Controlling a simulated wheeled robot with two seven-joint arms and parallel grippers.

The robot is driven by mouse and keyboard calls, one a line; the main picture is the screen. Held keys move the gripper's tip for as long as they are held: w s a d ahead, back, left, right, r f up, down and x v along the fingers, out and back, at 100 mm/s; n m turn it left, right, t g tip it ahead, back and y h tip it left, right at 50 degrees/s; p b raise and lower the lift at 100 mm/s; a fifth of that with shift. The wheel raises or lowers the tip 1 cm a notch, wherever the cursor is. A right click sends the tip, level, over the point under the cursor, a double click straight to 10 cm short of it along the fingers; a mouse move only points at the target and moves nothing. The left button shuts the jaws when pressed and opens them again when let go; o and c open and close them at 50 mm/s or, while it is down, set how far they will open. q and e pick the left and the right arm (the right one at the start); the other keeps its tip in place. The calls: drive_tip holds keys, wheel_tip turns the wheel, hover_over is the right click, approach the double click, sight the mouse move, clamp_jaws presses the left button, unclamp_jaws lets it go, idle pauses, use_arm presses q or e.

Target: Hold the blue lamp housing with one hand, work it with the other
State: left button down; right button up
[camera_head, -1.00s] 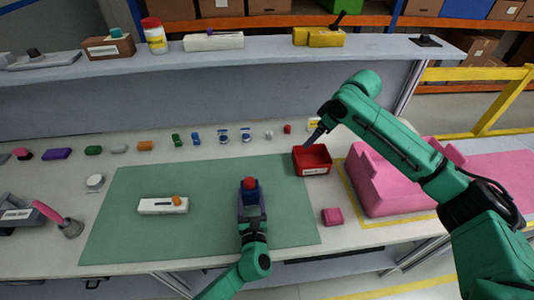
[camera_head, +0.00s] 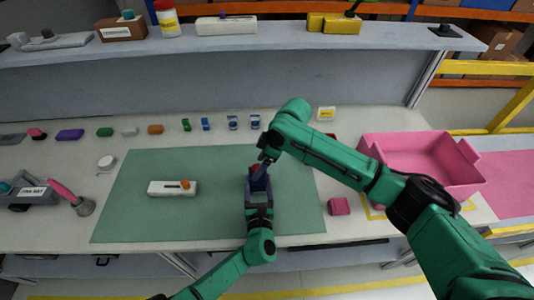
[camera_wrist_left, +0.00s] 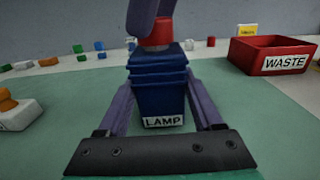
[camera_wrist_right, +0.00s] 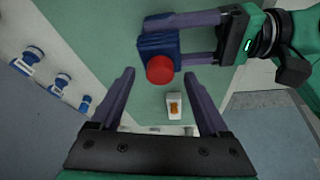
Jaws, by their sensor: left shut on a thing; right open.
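The blue lamp housing (camera_wrist_left: 160,85) carries a "LAMP" label in the left wrist view, with a red round cap (camera_wrist_right: 160,69) on its top. My left gripper (camera_wrist_right: 180,40) is shut on the housing from its sides, above the green mat (camera_head: 130,225). My right gripper (camera_head: 262,158) is open, its fingers above the red cap in the head view. In the left wrist view its purple fingers (camera_wrist_left: 150,18) reach down to the cap; I cannot tell whether they touch it. In the right wrist view the cap lies beyond and above the fingertips, not visibly gripped.
A white module with an orange knob (camera_head: 172,187) lies left on the mat. A red WASTE bin (camera_wrist_left: 275,55) stands behind right, mostly hidden by my arm in the head view. A pink block (camera_head: 340,206) and pink tray (camera_head: 425,165) are at right. Several small parts line the back.

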drive_tip(key=shift+a+f, duration=0.1)
drive_tip(key=shift+f, duration=0.2)
clamp_jaws()
drive_tip(key=shift+r, duration=0.15)
drive_tip(key=shift+r, duration=2.95)
use_arm(q)
unclamp_jaws()
drive_tip(key=s, duration=1.2)
drive_tip(key=shift+f, duration=0.1)
use_arm(e)
drive_tip(key=shift+f, duration=0.1)
